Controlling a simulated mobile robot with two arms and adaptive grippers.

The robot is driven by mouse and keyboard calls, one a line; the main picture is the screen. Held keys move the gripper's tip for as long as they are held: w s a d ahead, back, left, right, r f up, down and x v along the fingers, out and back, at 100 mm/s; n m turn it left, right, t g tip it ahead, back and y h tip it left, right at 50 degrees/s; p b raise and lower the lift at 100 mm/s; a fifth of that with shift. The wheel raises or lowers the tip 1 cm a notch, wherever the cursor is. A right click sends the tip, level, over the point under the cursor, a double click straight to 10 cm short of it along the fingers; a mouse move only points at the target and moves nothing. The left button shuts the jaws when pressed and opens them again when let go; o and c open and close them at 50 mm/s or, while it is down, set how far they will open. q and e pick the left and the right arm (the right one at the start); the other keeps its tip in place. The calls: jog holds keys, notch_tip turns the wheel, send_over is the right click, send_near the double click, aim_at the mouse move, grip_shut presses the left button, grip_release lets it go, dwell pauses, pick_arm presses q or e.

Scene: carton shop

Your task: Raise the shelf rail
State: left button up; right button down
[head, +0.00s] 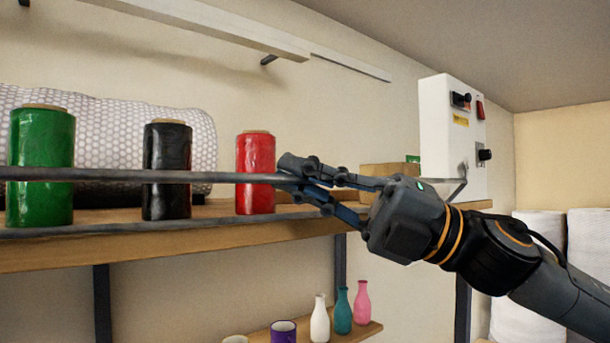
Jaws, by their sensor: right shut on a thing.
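The shelf rail (110,175) is a thin grey bar running across the front of the upper wooden shelf. It passes in front of the green, black and red rolls, a little above the shelf's front edge. A second dark bar (110,230) runs low along the shelf edge, below the rail. My left gripper is not in view.
On the shelf (150,248) stand a green roll (40,165), a black roll (167,175) and a red roll (255,158), with bubble wrap (110,125) behind. A white control box (450,135) is on the right. Bottles (343,312) and cups (283,332) stand on a lower shelf.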

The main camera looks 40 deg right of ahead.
jog(key=shift+w+r+m+h, duration=0.1)
jog(key=shift+m+h, duration=0.2)
jog(key=shift+m, duration=0.1)
jog(key=c, duration=1.4)
grip_release()
jog(key=shift+c, duration=0.2)
jog(key=shift+d, duration=0.15)
jog(key=v, duration=1.1)
jog(key=shift+s+d, duration=0.25)
